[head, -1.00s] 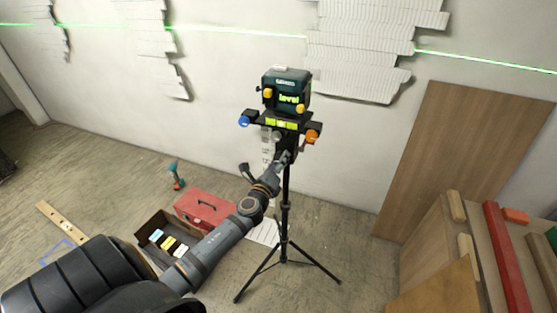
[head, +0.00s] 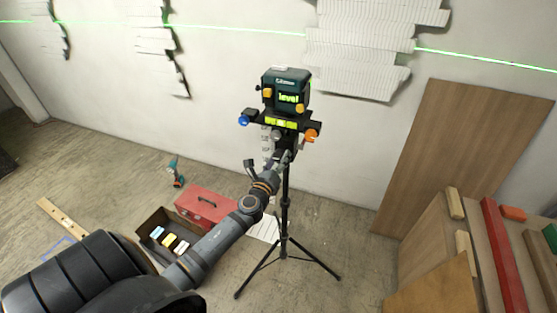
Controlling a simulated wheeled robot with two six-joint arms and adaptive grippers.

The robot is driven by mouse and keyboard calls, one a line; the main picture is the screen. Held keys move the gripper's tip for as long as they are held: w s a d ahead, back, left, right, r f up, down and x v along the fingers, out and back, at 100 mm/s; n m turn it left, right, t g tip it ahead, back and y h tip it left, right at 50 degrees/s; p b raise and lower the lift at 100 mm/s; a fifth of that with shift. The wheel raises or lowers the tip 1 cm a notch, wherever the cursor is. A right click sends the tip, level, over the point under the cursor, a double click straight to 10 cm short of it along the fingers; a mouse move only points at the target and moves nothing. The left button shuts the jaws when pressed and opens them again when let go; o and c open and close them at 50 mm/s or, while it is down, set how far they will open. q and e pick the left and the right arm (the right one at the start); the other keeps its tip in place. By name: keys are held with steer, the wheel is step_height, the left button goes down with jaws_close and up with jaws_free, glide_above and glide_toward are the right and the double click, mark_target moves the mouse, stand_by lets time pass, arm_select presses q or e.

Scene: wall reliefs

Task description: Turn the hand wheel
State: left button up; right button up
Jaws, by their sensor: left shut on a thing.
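A dark teal laser level (head: 286,90) with a green display reading "level" stands on a black tripod (head: 285,215) by the wall. Below it are a yellow-green bubble vial (head: 281,122), a blue knob (head: 244,120) at the left, an orange knob (head: 310,135) at the right and a grey knob (head: 276,134) in front. My left gripper (head: 284,155) reaches up to the tripod head just under these and is shut on a small part there, apparently the hand wheel, which its fingers mostly hide. My right gripper is out of view.
Wood boards (head: 450,160) and a stacked bench fill the right. A green laser line crosses the wall.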

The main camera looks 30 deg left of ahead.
arm_select(q)
steer(key=o, duration=1.1)
steer(key=shift+o, duration=0.2)
steer(key=v, duration=1.2)
steer(key=shift+f, duration=0.1)
steer(key=s+a+f+n+g, duration=0.2)
steer(key=s+f+n+g, duration=0.15)
steer(key=f, duration=0.65)
steer(key=s+a+f+n+g, duration=0.2)
steer(key=s+f+n, duration=0.2)
steer(key=f, duration=0.7)
steer(key=s+a+f+n+g, duration=0.2)
steer(key=s+f+n+g, duration=0.15)
steer(key=f, duration=0.65)
steer(key=s+d+f+n+g+h, duration=0.1)
steer(key=s+d+f+n+g, duration=0.1)
steer(key=s+d+f+n, duration=0.2)
steer(key=s+d+f+n+g+h, duration=0.1)
steer(key=s+d+f+n, duration=0.3)
steer(key=s+f, duration=0.5)
steer(key=s+d+f+n+g+h, duration=0.1)
steer(key=s+d+f+n+g, duration=0.3)
steer(key=s, duration=0.9)
step_height(320, 180, down, 4)
steer(key=n, duration=0.3)
steer(key=shift+r+h, duration=0.15)
steer(key=shift+h, duration=0.15)
